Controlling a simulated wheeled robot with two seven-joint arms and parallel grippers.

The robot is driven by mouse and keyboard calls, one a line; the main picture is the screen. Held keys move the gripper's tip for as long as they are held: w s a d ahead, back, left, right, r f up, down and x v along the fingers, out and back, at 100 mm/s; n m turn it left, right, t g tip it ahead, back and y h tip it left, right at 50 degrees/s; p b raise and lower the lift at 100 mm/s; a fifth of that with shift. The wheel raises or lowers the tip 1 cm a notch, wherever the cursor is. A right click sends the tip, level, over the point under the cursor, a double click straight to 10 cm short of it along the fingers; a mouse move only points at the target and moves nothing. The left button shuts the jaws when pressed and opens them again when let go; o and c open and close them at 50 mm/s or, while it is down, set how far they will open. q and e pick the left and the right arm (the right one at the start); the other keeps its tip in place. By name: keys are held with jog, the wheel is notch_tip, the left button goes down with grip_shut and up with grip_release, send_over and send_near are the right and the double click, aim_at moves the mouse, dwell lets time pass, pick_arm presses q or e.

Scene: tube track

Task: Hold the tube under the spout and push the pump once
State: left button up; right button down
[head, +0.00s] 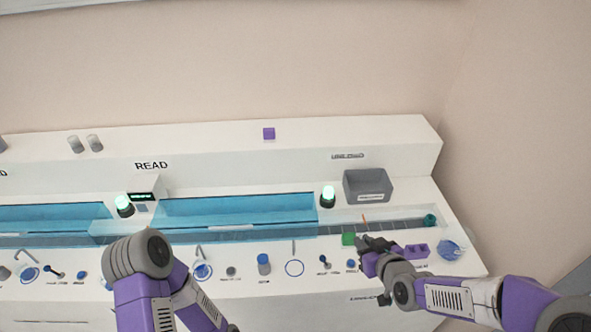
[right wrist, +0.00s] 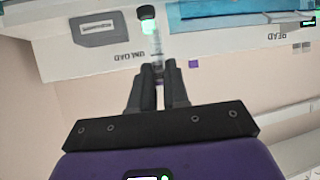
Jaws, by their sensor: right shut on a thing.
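My right gripper (head: 366,242) is over the right part of the white bench, just right of a green block (head: 348,239). In the right wrist view its fingers (right wrist: 162,68) are close together on a pale, clear tube (right wrist: 156,46), which juts out past the tips; the tube is hard to make out in the head view. A hooked spout (head: 200,253) stands over a blue ring left of centre, far from the right gripper; another spout (head: 22,256) is at the far left. I cannot tell which knob is the pump. My left arm is at the lower left; its gripper is not visible.
A grey bin (head: 368,185) and a green-lit lamp (head: 328,196) stand behind the right gripper. Blue clear covers (head: 235,216) run along the track. A blue-topped knob (head: 264,264) and small switches line the front. A purple block (head: 268,133) sits on the upper ledge.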

dwell(0.7)
jog(key=s+a+f+n+g+y+b, duration=0.2)
jog(key=s+a+f+n+y+b, duration=0.15)
jog(key=a+f, duration=0.35)
jog(key=s+a+f+n+g+y+b, duration=0.2)
jog(key=a+f+n+b, duration=0.15)
jog(key=a, duration=0.55)
jog(key=shift+w+f+b, duration=0.25)
jog(key=shift+w+f, duration=0.3)
jog(key=shift+w, duration=0.4)
jog(key=shift+w+f+b, duration=0.25)
jog(key=shift+w+f, duration=0.25)
jog(key=shift+w, duration=0.45)
jog(key=shift+w+f+b, duration=0.25)
jog(key=shift+w+f, duration=0.3)
jog(key=shift+w, duration=0.4)
jog(key=shift+w+a+f, duration=0.15)
jog(key=shift+w, duration=0.8)
jog(key=shift+w, duration=0.3)
jog(key=shift+w+p, duration=0.1)
jog(key=shift+p, duration=0.25)
jog(key=shift+w+a, duration=0.1)
jog(key=shift+w, duration=0.4)
jog(key=shift+w, duration=0.2)
